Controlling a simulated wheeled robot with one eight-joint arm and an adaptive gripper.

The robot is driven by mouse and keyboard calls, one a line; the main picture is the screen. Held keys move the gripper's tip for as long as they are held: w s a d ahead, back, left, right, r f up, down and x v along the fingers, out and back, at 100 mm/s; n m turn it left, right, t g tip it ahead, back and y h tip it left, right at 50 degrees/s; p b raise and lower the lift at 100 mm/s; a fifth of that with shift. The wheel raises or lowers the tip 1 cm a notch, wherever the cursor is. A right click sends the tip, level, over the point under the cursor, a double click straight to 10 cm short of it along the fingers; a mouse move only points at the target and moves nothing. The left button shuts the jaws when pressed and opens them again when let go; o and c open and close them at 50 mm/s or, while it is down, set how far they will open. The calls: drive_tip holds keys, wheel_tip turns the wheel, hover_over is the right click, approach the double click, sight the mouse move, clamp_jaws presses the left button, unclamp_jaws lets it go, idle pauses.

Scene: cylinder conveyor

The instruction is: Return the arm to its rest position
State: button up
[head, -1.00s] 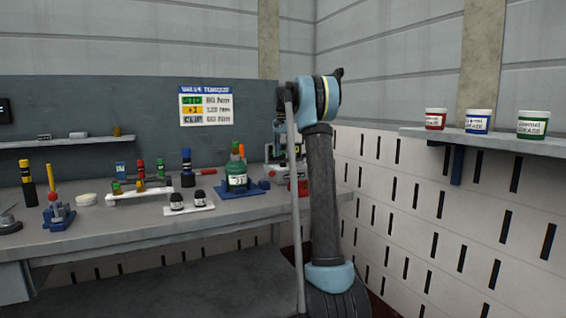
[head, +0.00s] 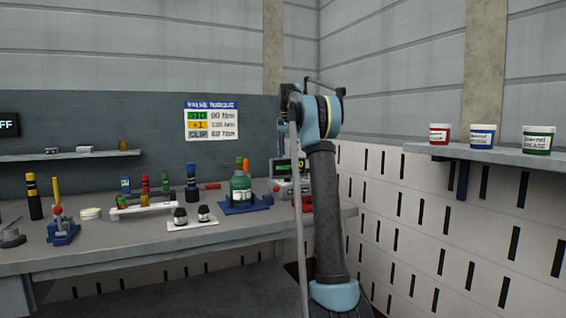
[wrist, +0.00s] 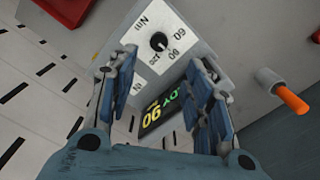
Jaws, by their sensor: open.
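My arm stands upright at the middle right of the head view, with its elbow raised beside the bench. My gripper (wrist: 165,62) shows in the wrist view with its two blue fingers apart and nothing between them. Beyond the fingers is a grey device (wrist: 190,25) with a dial and a lit display. It also shows on the bench in the head view, as a grey device (head: 283,183) partly hidden by my arm. The gripper's fingers cannot be made out in the head view.
The workbench (head: 130,245) carries a green bottle (head: 240,190) on a blue base, a white rack (head: 143,211) and two dark jars on a white plate. A wall shelf (head: 480,153) with three tubs is at the right. An orange-tipped part (wrist: 292,101) is near the gripper.

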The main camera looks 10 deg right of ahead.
drive_tip(key=s+f+n+t, duration=0.15)
drive_tip(key=s+f, duration=0.25)
drive_tip(key=s, duration=1.1)
drive_tip(key=s+f+n, duration=0.3)
drive_tip(key=s+f, duration=0.1)
drive_tip(key=s, duration=1)
drive_tip(key=s+f+n, duration=0.4)
drive_tip(key=s+f, duration=2.3)
drive_tip(key=f, duration=0.1)
drive_tip(key=shift+s+t, duration=0.35)
drive_tip(key=shift+s, duration=0.05)
drive_tip(key=shift+d, duration=0.1)
drive_tip(key=shift+w+f, duration=0.2)
drive_tip(key=shift+w, duration=0.25)
